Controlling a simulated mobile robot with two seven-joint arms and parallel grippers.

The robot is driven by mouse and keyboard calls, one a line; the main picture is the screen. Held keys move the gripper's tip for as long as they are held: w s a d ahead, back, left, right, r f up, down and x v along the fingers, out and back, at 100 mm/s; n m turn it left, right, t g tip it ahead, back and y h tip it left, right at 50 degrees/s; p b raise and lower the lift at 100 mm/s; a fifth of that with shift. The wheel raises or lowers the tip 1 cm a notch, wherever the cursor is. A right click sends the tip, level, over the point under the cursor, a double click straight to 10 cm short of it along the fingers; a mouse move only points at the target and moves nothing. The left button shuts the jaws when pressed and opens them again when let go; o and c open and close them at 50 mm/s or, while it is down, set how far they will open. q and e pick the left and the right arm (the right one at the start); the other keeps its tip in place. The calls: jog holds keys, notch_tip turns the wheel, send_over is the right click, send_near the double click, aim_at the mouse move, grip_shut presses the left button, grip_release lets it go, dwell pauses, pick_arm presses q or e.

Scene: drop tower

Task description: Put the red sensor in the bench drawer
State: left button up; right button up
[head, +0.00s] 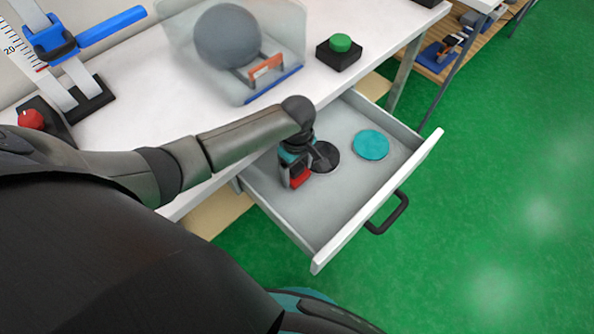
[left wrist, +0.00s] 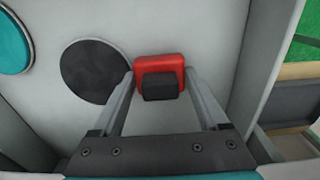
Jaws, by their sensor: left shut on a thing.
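The red sensor (head: 299,179) is a small red block with a dark part on it. It also shows in the left wrist view (left wrist: 158,65), between my two fingertips. My left gripper (head: 294,178) is shut on it and points down inside the open bench drawer (head: 330,218). In the left wrist view my left gripper (left wrist: 160,82) has a finger on each side of the sensor. The grey drawer floor is behind the sensor; I cannot tell whether the sensor touches it. My right gripper is not in view.
A black disc (head: 325,157) and a teal disc (head: 371,145) lie flat in the drawer. The drawer has a black handle (head: 388,212). On the white bench are a clear case with a grey ball (head: 227,36), a green button box (head: 339,52) and a red knob (head: 31,119).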

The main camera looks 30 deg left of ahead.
aim_at(297, 167)
pick_arm(q)
jog(key=shift+f, duration=0.1)
jog(key=o, duration=1.4)
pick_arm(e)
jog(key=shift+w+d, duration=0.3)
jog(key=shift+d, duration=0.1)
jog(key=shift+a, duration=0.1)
pick_arm(q)
jog(key=shift+r, duration=0.2)
notch_tip(297, 167, up, 11)
jog(key=p, duration=0.5)
jog(key=shift+r, duration=0.45)
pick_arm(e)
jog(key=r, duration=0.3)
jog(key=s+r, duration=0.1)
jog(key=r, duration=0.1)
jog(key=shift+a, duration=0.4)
